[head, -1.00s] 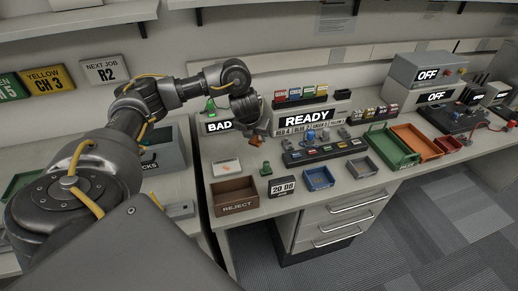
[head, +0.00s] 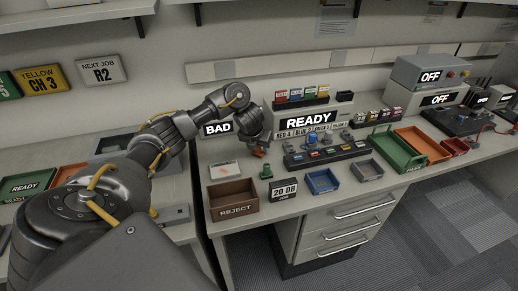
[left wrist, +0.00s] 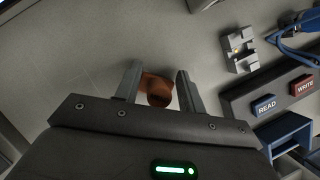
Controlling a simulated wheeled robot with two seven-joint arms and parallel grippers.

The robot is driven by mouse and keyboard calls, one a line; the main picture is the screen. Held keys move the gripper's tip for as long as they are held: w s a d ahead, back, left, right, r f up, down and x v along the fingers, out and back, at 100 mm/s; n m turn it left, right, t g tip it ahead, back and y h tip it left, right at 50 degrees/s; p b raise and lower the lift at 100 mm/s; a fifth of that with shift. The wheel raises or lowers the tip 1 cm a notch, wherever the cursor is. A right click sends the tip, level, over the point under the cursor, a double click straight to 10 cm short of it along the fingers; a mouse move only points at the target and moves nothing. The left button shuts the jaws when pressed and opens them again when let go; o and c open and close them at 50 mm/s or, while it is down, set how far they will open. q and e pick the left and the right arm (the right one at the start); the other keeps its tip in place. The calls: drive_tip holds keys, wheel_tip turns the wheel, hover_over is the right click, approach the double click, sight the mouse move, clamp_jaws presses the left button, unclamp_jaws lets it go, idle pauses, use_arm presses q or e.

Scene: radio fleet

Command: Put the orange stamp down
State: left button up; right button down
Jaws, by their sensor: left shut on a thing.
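My left gripper (head: 261,146) is over the back left of the bench, just right of the BAD sign. It is shut on the orange stamp (head: 259,153), of which only a small part shows in the head view. In the left wrist view the stamp (left wrist: 158,92) sits as a brown-orange round body between the two fingers of the left gripper (left wrist: 157,76). Whether its base touches the bench top cannot be told. My right gripper is not in view.
A green stamp-like piece (head: 266,172) stands in front, beside a white card (head: 224,170). The brown REJECT bin (head: 236,211), a date block (head: 284,190) and blue tray (head: 322,182) line the front. A module rack (head: 325,156) is to the right.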

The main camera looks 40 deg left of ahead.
use_arm(q)
drive_tip(key=shift+r, duration=0.1)
drive_tip(key=shift+f, duration=0.2)
drive_tip(key=o, duration=0.7)
drive_tip(key=shift+o, duration=0.5)
drive_tip(key=p+v, duration=0.6)
drive_tip(key=v, duration=0.6)
drive_tip(key=shift+s+r+p, duration=0.15)
drive_tip(key=shift+p, duration=0.25)
